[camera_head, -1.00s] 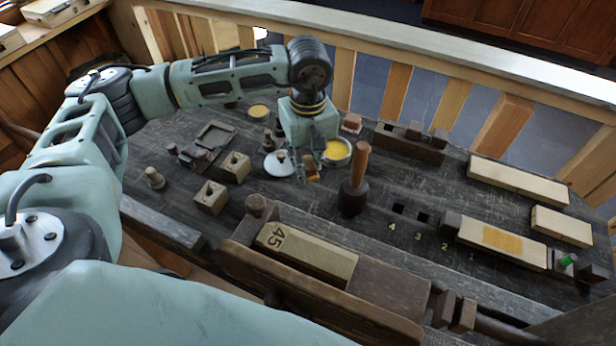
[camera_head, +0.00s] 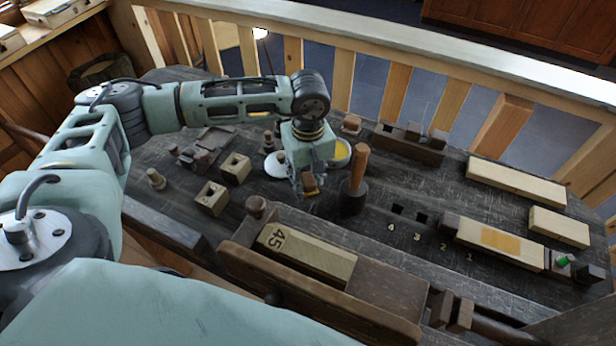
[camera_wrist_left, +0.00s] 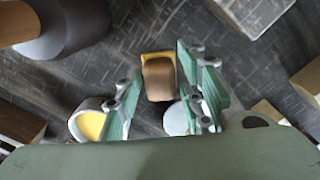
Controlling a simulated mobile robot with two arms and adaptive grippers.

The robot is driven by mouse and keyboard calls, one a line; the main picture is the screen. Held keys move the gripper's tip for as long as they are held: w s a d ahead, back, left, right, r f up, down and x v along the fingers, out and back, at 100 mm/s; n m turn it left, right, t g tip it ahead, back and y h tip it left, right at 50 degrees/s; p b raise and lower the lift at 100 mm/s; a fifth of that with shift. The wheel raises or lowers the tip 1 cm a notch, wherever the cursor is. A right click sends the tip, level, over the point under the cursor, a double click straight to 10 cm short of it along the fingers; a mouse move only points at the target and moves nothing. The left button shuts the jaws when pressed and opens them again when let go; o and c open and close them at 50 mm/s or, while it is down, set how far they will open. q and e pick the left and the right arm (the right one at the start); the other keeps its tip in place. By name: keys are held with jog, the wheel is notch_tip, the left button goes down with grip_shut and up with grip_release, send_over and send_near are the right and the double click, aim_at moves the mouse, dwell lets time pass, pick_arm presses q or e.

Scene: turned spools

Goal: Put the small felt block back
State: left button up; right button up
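The small felt block (camera_head: 310,185), brown with a yellow layer, is between the fingertips of my left gripper (camera_head: 307,188). In the left wrist view the block (camera_wrist_left: 158,80) fills the gap between the two green-padded fingers, which look closed on its sides. It hangs over the dark bench, left of the wooden mallet (camera_head: 354,190); the height above the bench is hard to judge. My right gripper is not in view.
A yellow-filled tin (camera_head: 342,151) and a white dish (camera_head: 275,164) stand close behind the gripper. A small pinkish block (camera_head: 351,124) lies farther back. Two square holes near painted numbers are right of the mallet. A vise holds a pale beam (camera_head: 305,252) in front.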

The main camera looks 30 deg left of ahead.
aim_at(308, 179)
pick_arm(q)
jog(key=shift+o, duration=0.6)
jog(key=shift+r, duration=0.5)
notch_tip(308, 179, up, 11)
jog(key=b, duration=0.2)
jog(key=shift+r, duration=0.15)
